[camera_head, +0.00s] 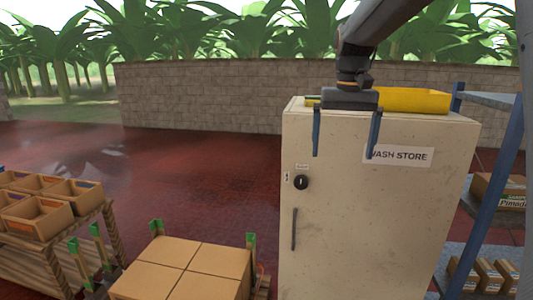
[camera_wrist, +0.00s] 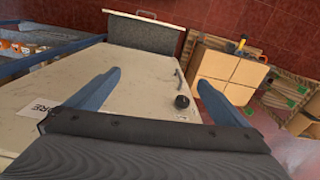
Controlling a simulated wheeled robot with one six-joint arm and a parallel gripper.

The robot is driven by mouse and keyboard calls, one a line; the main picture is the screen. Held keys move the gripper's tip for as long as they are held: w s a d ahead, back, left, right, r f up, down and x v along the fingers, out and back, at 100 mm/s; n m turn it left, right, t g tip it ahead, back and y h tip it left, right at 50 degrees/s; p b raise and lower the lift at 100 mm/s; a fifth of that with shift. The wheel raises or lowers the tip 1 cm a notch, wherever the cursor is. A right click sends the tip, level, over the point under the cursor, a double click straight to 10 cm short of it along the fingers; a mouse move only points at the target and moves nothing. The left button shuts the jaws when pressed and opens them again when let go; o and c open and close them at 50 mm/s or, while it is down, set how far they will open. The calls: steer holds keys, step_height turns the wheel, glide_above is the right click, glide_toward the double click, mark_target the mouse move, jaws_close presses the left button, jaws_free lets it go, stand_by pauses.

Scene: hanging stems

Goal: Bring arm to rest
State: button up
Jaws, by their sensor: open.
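My arm (camera_head: 372,28) reaches in from the top right of the head view and bends down to my gripper (camera_head: 343,156). Its two blue fingers are spread wide and hang in front of the upper part of a cream cabinet (camera_head: 350,220). Nothing is between them. In the wrist view my gripper (camera_wrist: 159,78) is also open and empty, with the cabinet front (camera_wrist: 140,80) beyond the fingers. I cannot tell whether the fingers touch the cabinet. The right finger overlaps the left edge of the "WASH STORE" sign (camera_head: 405,156).
The cabinet has a black knob (camera_head: 301,182) and a dark handle (camera_head: 294,229). A yellow tray (camera_head: 415,100) is on top. A blue-post shelf (camera_head: 495,190) with cartons stands right. Stacked boxes (camera_head: 185,270) and a wooden rack (camera_head: 60,255) stand left. Red floor (camera_head: 190,175) is open behind them.

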steer(key=s+f+b, duration=0.2)
steer(key=s+f, duration=0.8)
steer(key=f, duration=0.4)
steer(key=s+f+n+b, duration=0.1)
steer(key=s+f+b, duration=0.1)
steer(key=s+f, duration=0.9)
step_height(320, 180, down, 3)
steer(key=shift+s+f+t, duration=0.1)
steer(key=shift+s+t, duration=0.15)
steer(key=shift+t, duration=0.15)
steer(key=shift+a, duration=0.1)
